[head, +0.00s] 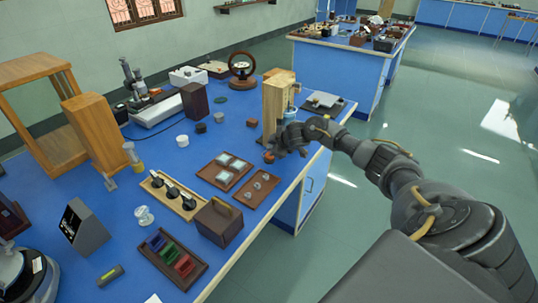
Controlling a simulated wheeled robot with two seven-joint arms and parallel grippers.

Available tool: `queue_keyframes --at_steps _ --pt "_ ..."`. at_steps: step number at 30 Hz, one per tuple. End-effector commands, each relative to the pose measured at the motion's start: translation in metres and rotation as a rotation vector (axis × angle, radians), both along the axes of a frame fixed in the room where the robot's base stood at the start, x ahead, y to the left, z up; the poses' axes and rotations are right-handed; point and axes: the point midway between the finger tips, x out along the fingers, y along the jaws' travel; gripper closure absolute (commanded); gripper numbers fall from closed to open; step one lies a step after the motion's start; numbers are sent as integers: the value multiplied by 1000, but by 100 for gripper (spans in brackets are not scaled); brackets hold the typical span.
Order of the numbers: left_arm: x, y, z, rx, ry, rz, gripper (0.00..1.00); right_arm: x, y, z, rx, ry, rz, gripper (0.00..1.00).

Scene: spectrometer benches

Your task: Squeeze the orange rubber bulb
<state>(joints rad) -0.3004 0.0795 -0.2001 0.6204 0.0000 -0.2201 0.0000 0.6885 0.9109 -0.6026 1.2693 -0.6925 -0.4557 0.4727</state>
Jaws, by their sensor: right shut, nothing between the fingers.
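A small orange thing, which looks like the rubber bulb (268,157), lies on the blue bench near its right edge, in front of a wooden stand. My right gripper (277,149) reaches in from the right and is right beside the bulb, low over the bench. Its fingers are shut with nothing between them. The gripper partly hides the bulb's surroundings, and I cannot tell whether it touches the bulb. My left gripper is not in view.
The wooden stand (277,100) rises just behind my right gripper. Brown trays with glass pieces (224,171) and small parts (256,189) lie in front. A wooden rack with black-topped items (171,195) and a brown box (219,222) stand nearer. Open floor lies right.

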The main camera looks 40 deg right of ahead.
Motion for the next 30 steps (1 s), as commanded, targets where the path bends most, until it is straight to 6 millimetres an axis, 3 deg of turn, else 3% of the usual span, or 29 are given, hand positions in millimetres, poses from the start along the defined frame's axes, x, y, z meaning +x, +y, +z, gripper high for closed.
queue_keyframes --at_steps 30 --pt "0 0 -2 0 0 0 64 1 0 -9 0 0 0 100"
